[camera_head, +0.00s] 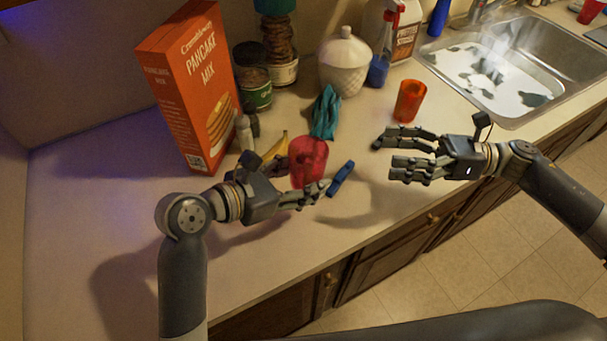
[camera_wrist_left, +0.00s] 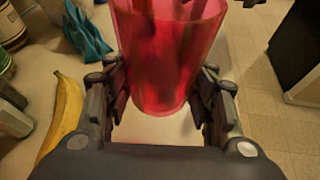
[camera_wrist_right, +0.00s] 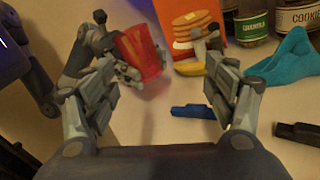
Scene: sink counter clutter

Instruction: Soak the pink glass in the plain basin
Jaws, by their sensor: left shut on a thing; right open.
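The translucent pink glass (camera_head: 308,160) is held in my left gripper (camera_head: 312,188), over the counter. In the left wrist view the pink glass (camera_wrist_left: 170,60) sits between the fingers, with darker shapes showing in or through it. It looks tilted in the right wrist view (camera_wrist_right: 142,55). My right gripper (camera_head: 392,155) is open and empty, to the right of the glass above the counter's front part. A steel sink basin (camera_head: 520,117) at the upper right holds whitish, sudsy-looking water with dark patches. I cannot tell whether this is the plain basin.
A blue item (camera_head: 341,178), a teal cloth (camera_head: 325,112) and a banana (camera_wrist_left: 65,112) lie near the glass. A pancake mix box (camera_head: 190,85), jars and a white lidded pot (camera_head: 345,67) line the back.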

